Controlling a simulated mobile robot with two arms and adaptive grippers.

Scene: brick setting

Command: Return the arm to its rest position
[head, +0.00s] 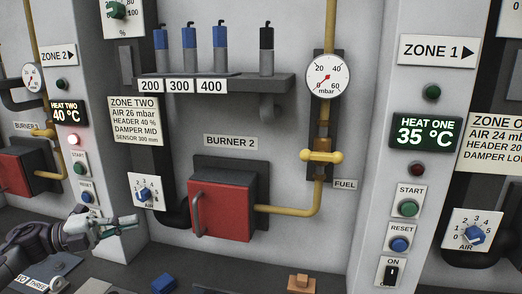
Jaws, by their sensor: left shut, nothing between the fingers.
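My left gripper (122,223) comes in from the lower left. Its fingers point right and are shut with nothing between them. It is in front of the panel, below the AIR dial (145,192) of burner 2 and right of the blue RESET button (87,197), apart from both as far as I can tell. My left arm runs back to the lower left corner. My right arm and gripper are out of the picture.
The red burner box (220,211) and the yellow fuel pipe with its valve (322,156) stand right of my gripper. A rack (215,84) holds several probes above. A blue block (163,283) and an orange-brown block (301,283) lie at the bottom.

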